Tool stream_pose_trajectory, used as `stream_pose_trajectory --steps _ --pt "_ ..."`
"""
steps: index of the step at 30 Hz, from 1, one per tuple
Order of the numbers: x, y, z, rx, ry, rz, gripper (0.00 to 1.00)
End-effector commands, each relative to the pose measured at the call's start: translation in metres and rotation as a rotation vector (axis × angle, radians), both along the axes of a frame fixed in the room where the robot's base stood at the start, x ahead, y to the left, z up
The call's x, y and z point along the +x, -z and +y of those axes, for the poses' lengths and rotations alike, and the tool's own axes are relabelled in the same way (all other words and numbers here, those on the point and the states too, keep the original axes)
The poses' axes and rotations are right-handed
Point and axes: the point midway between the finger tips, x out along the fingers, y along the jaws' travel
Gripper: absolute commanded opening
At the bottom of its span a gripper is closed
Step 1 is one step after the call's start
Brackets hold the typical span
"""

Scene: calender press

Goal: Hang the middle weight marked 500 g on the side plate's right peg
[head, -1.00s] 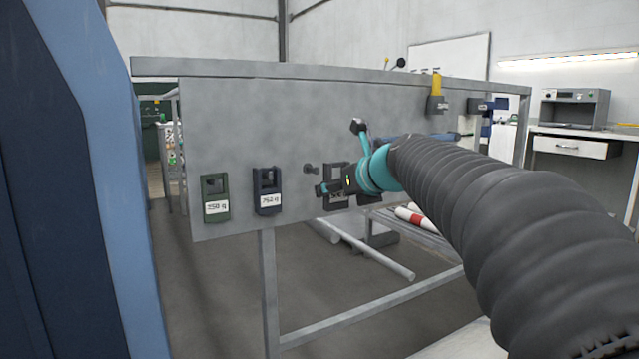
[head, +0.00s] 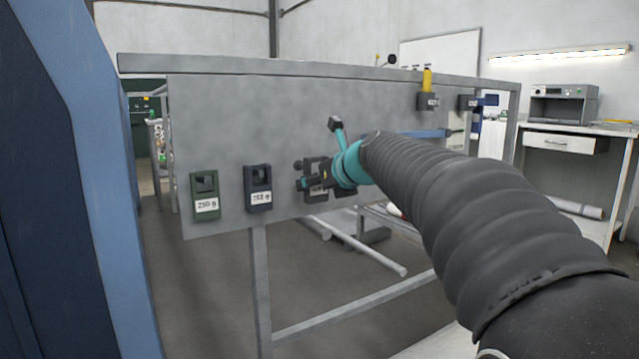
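The grey side plate (head: 225,125) hangs below the press's top edge. A green weight (head: 205,196) with a white label hangs at its lower left, and a navy weight (head: 258,188) with a white label hangs beside it. The labels are too small to read surely. A peg (head: 297,165) shows right of the navy weight. My gripper (head: 308,184), black with a teal wrist, is right of and just below this peg. A dark frame-like weight (head: 315,166) shows right behind the gripper, partly hidden by it. I cannot tell whether the fingers hold it.
A metal leg and rails (head: 258,285) stand below the plate. A blue panel (head: 85,180) fills the left side. A workbench (head: 560,140) stands at the right.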

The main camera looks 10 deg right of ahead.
Motion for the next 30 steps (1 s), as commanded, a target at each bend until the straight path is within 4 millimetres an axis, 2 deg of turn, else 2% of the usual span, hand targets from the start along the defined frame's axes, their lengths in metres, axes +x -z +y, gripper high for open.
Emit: stream_pose_trajectory --steps 30 --pt "0.046 0.004 0.015 0.000 0.000 -0.001 0.14"
